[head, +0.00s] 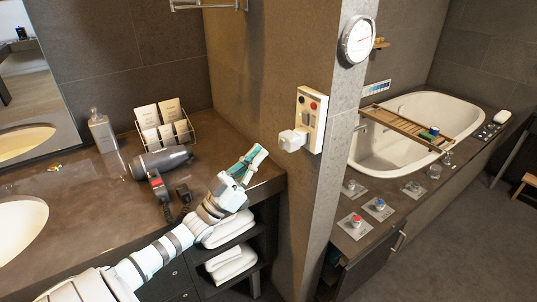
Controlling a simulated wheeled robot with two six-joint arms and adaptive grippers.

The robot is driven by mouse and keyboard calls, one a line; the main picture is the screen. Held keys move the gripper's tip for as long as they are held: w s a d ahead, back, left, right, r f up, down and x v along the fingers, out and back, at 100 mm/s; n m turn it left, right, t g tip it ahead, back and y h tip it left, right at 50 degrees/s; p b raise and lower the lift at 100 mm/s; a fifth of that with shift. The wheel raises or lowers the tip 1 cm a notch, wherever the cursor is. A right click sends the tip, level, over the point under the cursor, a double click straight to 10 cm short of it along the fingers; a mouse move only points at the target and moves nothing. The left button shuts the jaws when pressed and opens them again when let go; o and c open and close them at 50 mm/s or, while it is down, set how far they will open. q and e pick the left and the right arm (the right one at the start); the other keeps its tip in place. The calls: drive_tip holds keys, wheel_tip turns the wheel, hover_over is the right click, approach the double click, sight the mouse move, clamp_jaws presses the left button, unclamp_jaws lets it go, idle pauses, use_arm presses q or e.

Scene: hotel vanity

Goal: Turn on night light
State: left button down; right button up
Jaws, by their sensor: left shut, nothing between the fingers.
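A small white plug-in unit (291,140), which looks like the night light, sits on the lower left of a wall panel (311,121). The panel is cream, with a red button and black buttons near its top, and is fixed to the end of the brown partition. I cannot see any glow from the unit. My left gripper (257,154), with teal fingers, is shut and empty. It is left of the unit and a little lower, apart from it in the picture, over the counter's right end. My right gripper is out of view.
On the counter (85,188) stand a glass bottle (101,131), a card rack (165,130) and a dark hair dryer (161,162). A round dial (357,40) hangs above the panel. Folded towels (231,263) lie below the counter. A bathtub (418,120) is right of the partition.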

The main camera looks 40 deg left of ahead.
use_arm(q)
drive_tip(key=shift+w+d+f+y+b, duration=0.1)
drive_tip(key=shift+w+d+f, duration=0.05)
drive_tip(key=shift+w, duration=0.4)
drive_tip(key=shift+w+d+f+y+b, duration=0.1)
drive_tip(key=shift+w+d+b, duration=0.05)
drive_tip(key=shift+w, duration=0.35)
drive_tip(key=shift+w+d+f+y+b, duration=0.1)
drive_tip(key=shift+w+d+f, duration=0.05)
drive_tip(key=shift+w, duration=0.4)
drive_tip(key=shift+w+d+f+b, duration=0.15)
drive_tip(key=shift+w+f+b, duration=0.25)
drive_tip(key=shift+b, duration=0.6)
drive_tip(key=shift+w, duration=0.15)
drive_tip(key=shift+s, duration=0.55)
drive_tip(key=b, duration=0.1)
approach(282, 144)
drive_tip(key=v, duration=0.7)
drive_tip(key=shift+w+f, duration=0.2)
drive_tip(key=shift+w, duration=0.05)
